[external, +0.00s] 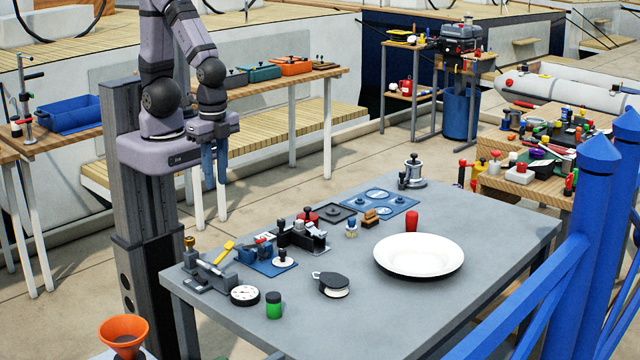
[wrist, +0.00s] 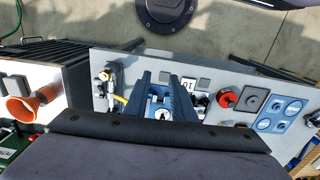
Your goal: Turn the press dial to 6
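A white disc with a black knob (external: 284,259) sits at the front of a blue base plate (external: 272,266) that carries a small blue device (external: 250,252). It looks like the press dial; its numbers and setting are too small to read. In the wrist view a white disc with a dark mark (wrist: 162,115) shows between my fingers, seemingly the same dial. My gripper (external: 214,183) points down, off the table's left edge and well above its height, apart from the dial. In the wrist view its two blue fingers (wrist: 163,92) are spread with nothing held between them.
A round black-and-white gauge (external: 245,295) and a green-bodied jar (external: 274,306) stand in front of the base plate. A black clamp-like device (external: 302,238) stands close behind it. A yellow handle (external: 223,251) rises at left.

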